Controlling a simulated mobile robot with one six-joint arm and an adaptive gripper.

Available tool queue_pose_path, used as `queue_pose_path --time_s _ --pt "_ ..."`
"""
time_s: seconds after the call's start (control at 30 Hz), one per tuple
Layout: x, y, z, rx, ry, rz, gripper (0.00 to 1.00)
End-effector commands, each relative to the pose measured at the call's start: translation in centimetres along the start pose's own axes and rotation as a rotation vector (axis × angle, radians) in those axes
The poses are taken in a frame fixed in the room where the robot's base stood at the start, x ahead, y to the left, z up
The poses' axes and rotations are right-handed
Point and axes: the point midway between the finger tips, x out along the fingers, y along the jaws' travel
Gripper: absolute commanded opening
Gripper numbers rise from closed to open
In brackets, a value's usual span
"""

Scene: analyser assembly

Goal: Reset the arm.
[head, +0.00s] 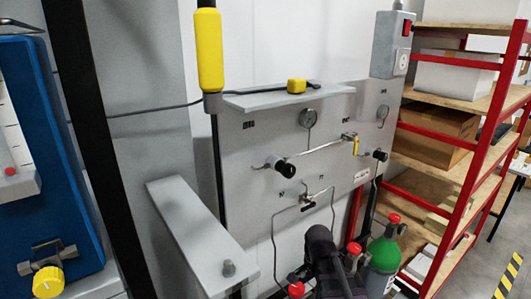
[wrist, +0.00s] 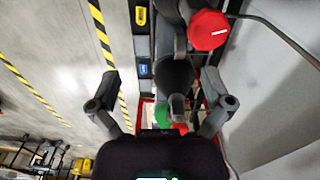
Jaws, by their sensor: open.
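My gripper (wrist: 163,95) is open in the wrist view, its two dark fingers spread wide on either side. Nothing is held between them. Beyond the gap show a green rounded thing (wrist: 163,114) and a dark cylindrical part. A red knob (wrist: 208,30) with a white mark is beyond and above the right finger. In the head view a dark part of my arm (head: 322,250) shows at the bottom centre, in front of the grey panel (head: 245,160). The gripper's fingers cannot be made out there.
A green gas cylinder (head: 385,254) with a red knob stands close right of my arm. The panel carries gauges, thin tubes and black knobs. A grey shelf arm (head: 195,235) juts out at left. A red-framed rack (head: 470,150) holds boxes at right. Striped floor tape (head: 508,275) marks open floor.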

Motion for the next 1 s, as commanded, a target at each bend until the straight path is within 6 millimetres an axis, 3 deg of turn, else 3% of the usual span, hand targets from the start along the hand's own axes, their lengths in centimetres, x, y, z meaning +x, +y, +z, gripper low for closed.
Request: queue_pose_path --time_s 0.6,1.0 --pt "2.8 5.0 1.3 -0.770 0.000 0.001 1.00" --pt "2.9 5.4 1.3 -0.868 0.000 0.001 1.00"
